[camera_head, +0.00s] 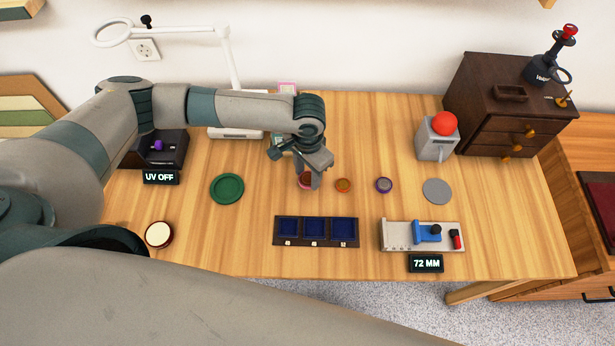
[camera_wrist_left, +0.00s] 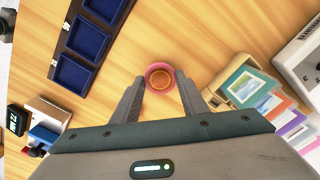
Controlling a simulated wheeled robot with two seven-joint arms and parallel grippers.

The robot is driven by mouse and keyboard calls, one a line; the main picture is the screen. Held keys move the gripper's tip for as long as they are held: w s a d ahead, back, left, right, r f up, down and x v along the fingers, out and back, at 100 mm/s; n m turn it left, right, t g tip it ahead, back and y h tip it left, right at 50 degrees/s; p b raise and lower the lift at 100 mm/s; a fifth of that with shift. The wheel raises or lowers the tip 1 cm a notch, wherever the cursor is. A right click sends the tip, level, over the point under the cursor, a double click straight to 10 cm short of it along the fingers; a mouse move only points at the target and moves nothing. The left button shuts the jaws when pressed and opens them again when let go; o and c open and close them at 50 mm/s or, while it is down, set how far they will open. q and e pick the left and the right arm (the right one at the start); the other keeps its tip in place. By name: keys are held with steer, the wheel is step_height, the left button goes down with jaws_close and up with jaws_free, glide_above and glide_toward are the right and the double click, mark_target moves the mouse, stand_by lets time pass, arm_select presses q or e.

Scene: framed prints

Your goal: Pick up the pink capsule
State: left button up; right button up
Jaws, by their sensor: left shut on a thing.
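The pink capsule (camera_head: 303,183) is a small round piece with a pink rim and a brownish-orange centre. It is on or just above the wooden table, partly covered by my left gripper (camera_head: 310,178) in the head view. In the left wrist view the capsule (camera_wrist_left: 160,68) lies between the two fingertips of my left gripper (camera_wrist_left: 160,84), which is shut on it. Whether the capsule touches the table cannot be told. My right gripper is not in view.
An orange capsule (camera_head: 343,185) and a purple one (camera_head: 384,185) stand to the right. A tray with blue compartments (camera_head: 315,243) and a 72 MM gauge (camera_head: 395,236) lie in front. A green dish (camera_head: 227,189) is left; a grey disc (camera_head: 437,191) and red-button box (camera_head: 437,147) are right.

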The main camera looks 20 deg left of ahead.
arm_select(q)
steer(key=shift+s+d+r+b, duration=0.1)
steer(key=shift+d+r+b, duration=0.15)
steer(key=shift+r, duration=0.35)
steer(key=shift+s+d+r+b, duration=0.1)
steer(key=shift+d+r+b, duration=0.1)
steer(key=shift+r, duration=0.35)
steer(key=s+d+r+b, duration=0.2)
steer(key=s+d+r, duration=0.2)
steer(key=d, duration=0.6)
step_height(320, 180, up, 3)
steer(key=shift+f+b, duration=0.15)
steer(key=shift+b, duration=0.15)
steer(key=shift+w, duration=0.1)
